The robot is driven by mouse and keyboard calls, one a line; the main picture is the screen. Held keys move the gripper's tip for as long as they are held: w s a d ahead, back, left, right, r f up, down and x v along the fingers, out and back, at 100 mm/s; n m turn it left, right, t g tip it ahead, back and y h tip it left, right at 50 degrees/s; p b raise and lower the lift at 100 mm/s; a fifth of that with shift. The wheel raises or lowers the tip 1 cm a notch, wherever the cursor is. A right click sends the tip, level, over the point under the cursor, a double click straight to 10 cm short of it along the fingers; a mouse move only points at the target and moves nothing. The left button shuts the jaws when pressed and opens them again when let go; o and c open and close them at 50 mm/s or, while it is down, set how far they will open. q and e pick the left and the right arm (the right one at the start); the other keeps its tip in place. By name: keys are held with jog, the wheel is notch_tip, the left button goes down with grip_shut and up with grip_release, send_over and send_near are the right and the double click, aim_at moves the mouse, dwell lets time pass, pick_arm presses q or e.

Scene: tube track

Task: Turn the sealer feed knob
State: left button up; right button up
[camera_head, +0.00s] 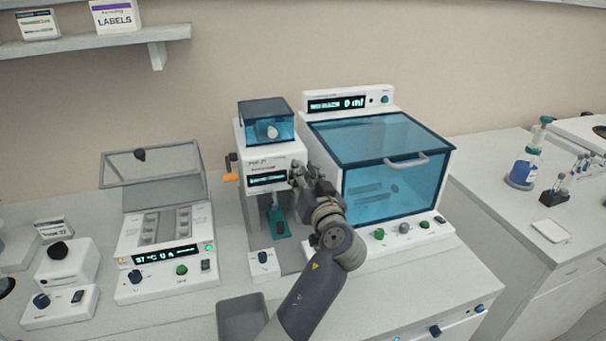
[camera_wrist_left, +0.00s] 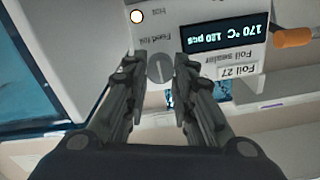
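The foil sealer (camera_head: 270,160) is a white machine with a blue-tinted box on top and a lit display. In the left wrist view it appears upside down, with its display (camera_wrist_left: 224,34) reading 170 °C. The small round grey feed knob (camera_wrist_left: 160,68) sits below that display's left side, with a light vertical line on its face. My left gripper (camera_wrist_left: 160,62) has one fingertip on each side of this knob; I cannot tell whether they press on it. In the head view my left gripper (camera_head: 303,180) covers the knob at the sealer's right edge. My right gripper is not in view.
A machine with a blue-tinted hood (camera_head: 420,185) stands close on the right of the sealer. An orange handle (camera_head: 231,177) sticks out on the sealer's left. A heater block with an open lid (camera_head: 165,240) is further left. A grey bin (camera_head: 242,305) stands in front.

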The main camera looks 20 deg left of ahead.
pick_arm(q)
grip_shut()
jog(key=m+p, duration=0.7)
jog(key=m, duration=1)
jog(key=shift+w+r+m, duration=0.1)
jog(key=shift+r+m, duration=0.05)
jog(key=shift+m, duration=0.15)
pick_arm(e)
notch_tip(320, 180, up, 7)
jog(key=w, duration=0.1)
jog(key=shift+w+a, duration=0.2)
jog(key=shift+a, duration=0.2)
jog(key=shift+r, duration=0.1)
pick_arm(q)
jog(key=o, duration=1)
grip_release()
jog(key=shift+o, duration=0.2)
jog(key=shift+w+a+f, duration=0.1)
jog(key=shift+f, duration=0.15)
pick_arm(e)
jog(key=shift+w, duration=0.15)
